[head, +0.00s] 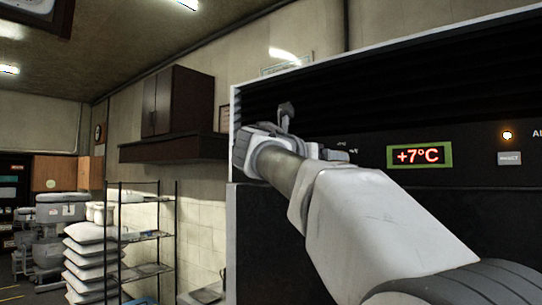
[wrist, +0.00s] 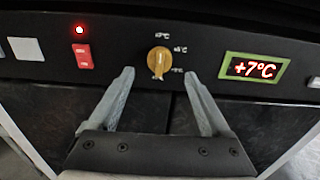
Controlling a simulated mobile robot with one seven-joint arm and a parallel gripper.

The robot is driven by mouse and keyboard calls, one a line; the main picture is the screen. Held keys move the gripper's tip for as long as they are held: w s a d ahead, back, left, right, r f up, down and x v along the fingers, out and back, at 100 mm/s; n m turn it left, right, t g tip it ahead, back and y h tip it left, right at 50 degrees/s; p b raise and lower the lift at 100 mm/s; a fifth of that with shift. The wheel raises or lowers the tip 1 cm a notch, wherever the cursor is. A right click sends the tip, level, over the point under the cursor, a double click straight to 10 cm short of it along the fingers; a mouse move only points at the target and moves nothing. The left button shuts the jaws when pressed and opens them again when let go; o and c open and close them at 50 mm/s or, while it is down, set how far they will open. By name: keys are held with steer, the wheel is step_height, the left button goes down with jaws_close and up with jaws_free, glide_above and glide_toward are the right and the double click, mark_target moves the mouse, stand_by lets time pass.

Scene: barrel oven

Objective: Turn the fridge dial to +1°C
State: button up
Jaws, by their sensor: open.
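The fridge dial (wrist: 159,60) is a small yellow-orange knob on the black control panel in the wrist view. Small white temperature marks stand above it and to its right; the top one looks like +7°C. I cannot clearly tell where its pointer sits. The display (wrist: 253,68) right of the dial reads +7°C in red, and the same display shows in the head view (head: 419,155). My gripper (wrist: 159,73) is open, its two grey fingers apart on either side of and just below the dial, with nothing between them. In the head view my arm hides the dial.
A red switch (wrist: 83,57) sits left of the dial under a red lamp (wrist: 79,30). An orange lamp (head: 507,135) and a pale button (head: 509,158) are right of the display in the head view. A wire shelf (head: 142,235) and stacked sacks (head: 90,262) stand at left.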

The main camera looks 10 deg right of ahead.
steer(key=p+x, duration=0.1)
steer(key=x, duration=0.4)
steer(key=shift+w+d, duration=0.15)
jaws_close()
